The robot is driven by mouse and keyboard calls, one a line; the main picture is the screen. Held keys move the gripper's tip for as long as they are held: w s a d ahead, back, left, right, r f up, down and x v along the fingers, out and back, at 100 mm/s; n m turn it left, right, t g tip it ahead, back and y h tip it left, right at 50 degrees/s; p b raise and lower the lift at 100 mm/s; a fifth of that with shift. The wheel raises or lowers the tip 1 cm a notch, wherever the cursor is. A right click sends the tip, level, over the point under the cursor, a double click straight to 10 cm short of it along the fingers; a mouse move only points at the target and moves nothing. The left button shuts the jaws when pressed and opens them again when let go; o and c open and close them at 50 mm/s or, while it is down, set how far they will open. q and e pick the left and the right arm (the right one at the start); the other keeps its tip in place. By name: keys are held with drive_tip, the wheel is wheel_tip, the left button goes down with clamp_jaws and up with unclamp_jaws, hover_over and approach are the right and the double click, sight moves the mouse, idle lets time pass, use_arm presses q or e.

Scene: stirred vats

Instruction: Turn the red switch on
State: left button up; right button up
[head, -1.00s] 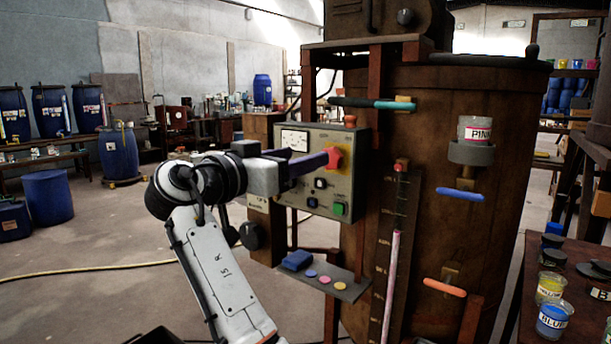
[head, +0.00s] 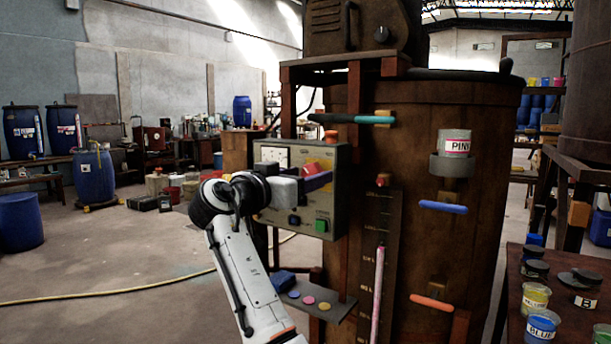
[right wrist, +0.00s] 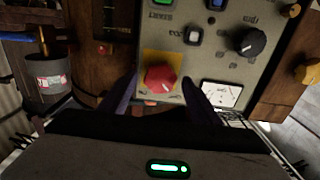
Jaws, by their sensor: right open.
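The red switch (right wrist: 160,79) is a red knob on a yellow plate on the grey control panel (head: 336,215). In the right wrist view it sits between the two purple fingers of my right gripper (right wrist: 158,92), which are apart on either side of it. Whether they touch it cannot be told. My left gripper is not in view.
The panel also bears a green button (head: 321,226), a black knob (right wrist: 250,41) and a white gauge (head: 274,156). A small shelf (head: 335,312) with coloured discs is below. A brown wooden vat (head: 440,240) stands to the right, with a PINK jar (head: 454,143).

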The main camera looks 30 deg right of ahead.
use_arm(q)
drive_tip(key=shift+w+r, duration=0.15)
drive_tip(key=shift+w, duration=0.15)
use_arm(e)
drive_tip(key=shift+d, duration=0.15)
drive_tip(key=c, duration=1.1)
use_arm(q)
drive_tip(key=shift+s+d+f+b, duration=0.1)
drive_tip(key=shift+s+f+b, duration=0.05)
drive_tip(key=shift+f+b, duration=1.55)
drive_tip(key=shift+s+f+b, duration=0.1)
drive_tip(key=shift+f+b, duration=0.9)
drive_tip(key=shift+b, duration=1.3)
use_arm(e)
drive_tip(key=shift+o, duration=0.2)
drive_tip(key=shift+f+m, duration=0.15)
drive_tip(key=shift+m, duration=8.95)
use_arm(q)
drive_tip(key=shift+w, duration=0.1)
